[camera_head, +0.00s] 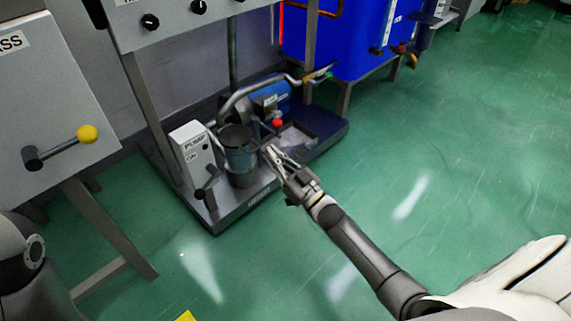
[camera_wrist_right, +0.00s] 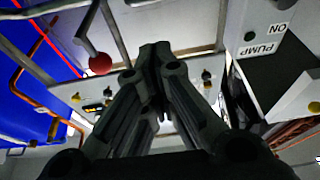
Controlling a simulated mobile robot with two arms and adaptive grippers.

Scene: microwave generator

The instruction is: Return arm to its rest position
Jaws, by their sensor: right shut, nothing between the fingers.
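My right arm (camera_head: 365,255) reaches from the lower right of the head view toward the pump skid. My right gripper (camera_head: 270,152) is shut and empty, in front of the skid and just right of the grey cylindrical vessel (camera_head: 238,160). In the right wrist view the shut fingers (camera_wrist_right: 155,55) fill the middle. Part of my left arm (camera_head: 30,262) shows at the lower left of the head view; its gripper is out of view.
The white PUMP box (camera_head: 193,150) with a dark lever stands left of the vessel. A red knob (camera_head: 277,123) is close to the gripper and shows in the wrist view (camera_wrist_right: 100,63). A yellow-knobbed lever (camera_head: 86,134) juts from the left panel. Green floor (camera_head: 450,170) is clear at right.

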